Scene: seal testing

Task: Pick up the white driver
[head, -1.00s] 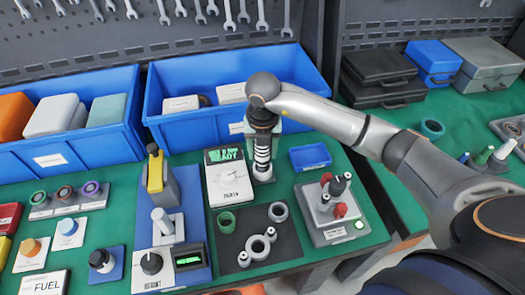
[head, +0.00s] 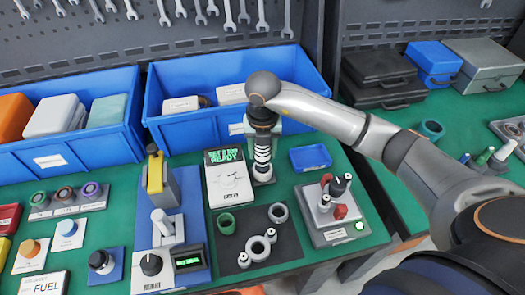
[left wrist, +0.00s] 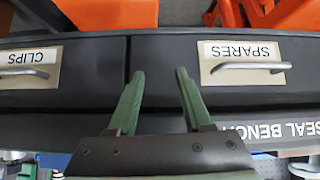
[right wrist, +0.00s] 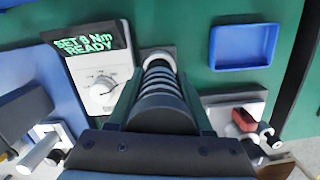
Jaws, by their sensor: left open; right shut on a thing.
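The white driver (head: 262,154), a shaft with white and dark bands, stands upright beside the display unit in the head view. My right gripper (head: 263,134) is shut around its upper part from above. In the right wrist view the driver (right wrist: 160,90) sits between the fingers of my right gripper (right wrist: 162,108). Its far end is at a small pale base; I cannot tell whether it touches it. My left gripper (left wrist: 157,75) is open and empty, in front of drawers marked CLIPS and SPARES. It is not in the head view.
A blue tray (head: 310,158) and a grey fixture (head: 334,224) with red parts stand to the right. A blue bin (head: 182,127) is behind. A dark mat (head: 290,248) with rings lies in front.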

